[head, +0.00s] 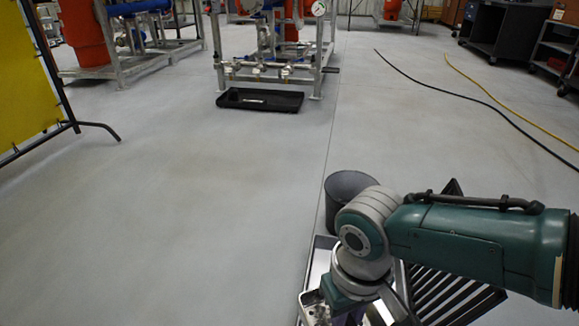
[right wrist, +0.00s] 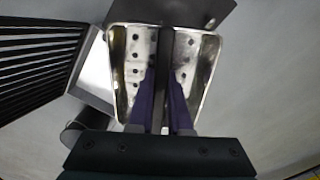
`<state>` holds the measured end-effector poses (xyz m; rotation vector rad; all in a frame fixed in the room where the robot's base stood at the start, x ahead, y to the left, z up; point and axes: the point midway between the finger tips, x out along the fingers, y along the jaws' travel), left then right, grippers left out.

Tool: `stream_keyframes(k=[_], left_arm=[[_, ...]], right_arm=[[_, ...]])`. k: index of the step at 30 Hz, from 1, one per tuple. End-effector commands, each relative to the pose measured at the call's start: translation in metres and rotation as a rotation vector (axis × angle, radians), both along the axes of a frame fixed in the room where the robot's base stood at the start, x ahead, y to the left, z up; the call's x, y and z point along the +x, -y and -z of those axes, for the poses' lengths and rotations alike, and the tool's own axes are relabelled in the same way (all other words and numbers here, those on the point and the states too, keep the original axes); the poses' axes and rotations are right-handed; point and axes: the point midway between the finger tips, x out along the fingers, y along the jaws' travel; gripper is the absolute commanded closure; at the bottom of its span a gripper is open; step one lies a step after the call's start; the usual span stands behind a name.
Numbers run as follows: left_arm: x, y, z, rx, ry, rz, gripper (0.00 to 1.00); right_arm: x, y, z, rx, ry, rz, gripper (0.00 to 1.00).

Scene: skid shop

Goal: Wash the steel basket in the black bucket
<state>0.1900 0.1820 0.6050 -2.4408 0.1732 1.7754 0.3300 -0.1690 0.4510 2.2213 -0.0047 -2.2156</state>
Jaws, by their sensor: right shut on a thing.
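The black bucket (head: 350,186) stands open-topped on the floor, partly hidden behind my right arm in the head view. My right gripper (right wrist: 163,100) is shut on the steel basket (right wrist: 120,62), a shiny box with rows of holes. Its purple fingers close on a dark upright bar in the middle of the basket. In the head view only a bit of the basket (head: 313,308) shows at the bottom, beside my wrist, nearer than the bucket. The basket's underside is hidden. My left gripper is not in view.
A steel tray (head: 319,262) and a black slatted rack (head: 452,298) lie by my right arm. A black drip tray (head: 260,100) sits before a pipe skid. Black and yellow hoses (head: 480,98) cross the floor at right.

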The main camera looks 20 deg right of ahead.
Motion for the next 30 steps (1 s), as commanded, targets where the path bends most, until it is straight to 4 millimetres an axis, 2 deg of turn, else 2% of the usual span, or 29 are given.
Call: stream_keyframes(k=[1,30], left_arm=[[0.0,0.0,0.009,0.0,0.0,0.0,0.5],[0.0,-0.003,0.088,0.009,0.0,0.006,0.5]], right_arm=[[0.0,0.0,0.009,0.001,0.0,0.0,1.0],[0.0,0.0,0.094,0.001,0.0,0.001,1.0]])
